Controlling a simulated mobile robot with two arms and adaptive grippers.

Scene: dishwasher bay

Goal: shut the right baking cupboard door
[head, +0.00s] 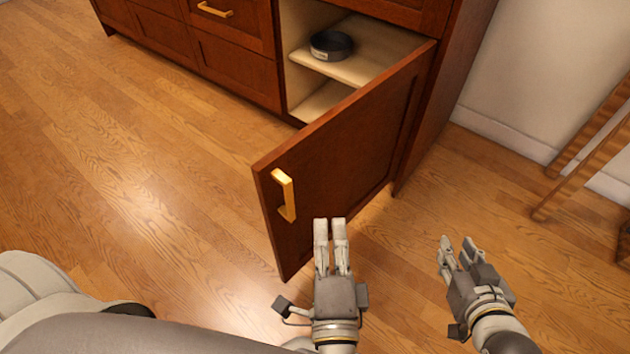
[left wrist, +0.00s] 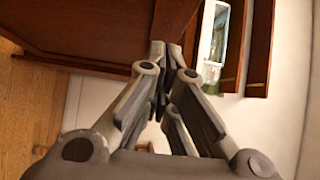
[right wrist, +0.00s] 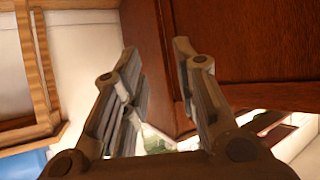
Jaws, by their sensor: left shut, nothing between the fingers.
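The right baking cupboard door (head: 345,150) stands open, swung out from its hinge side at the right of the opening. Its outer face, with a gold handle (head: 285,194) near the free edge, is toward me. My left gripper (head: 330,222) is shut and empty. Its fingertips are beside the outer face, right of the handle; I cannot tell if they touch the door. The left wrist view also shows its closed fingers (left wrist: 166,52) by dark red wood. My right gripper (head: 457,242) is open and empty, out to the right of the door, with fingers apart in the right wrist view (right wrist: 153,50).
Inside the cupboard (head: 300,85), a dark round pan (head: 331,45) sits on a pale shelf (head: 380,55). Closed drawers (head: 235,70) lie to the left. A wooden frame (head: 585,150) stands by the wall at right. The floor left of the door is clear.

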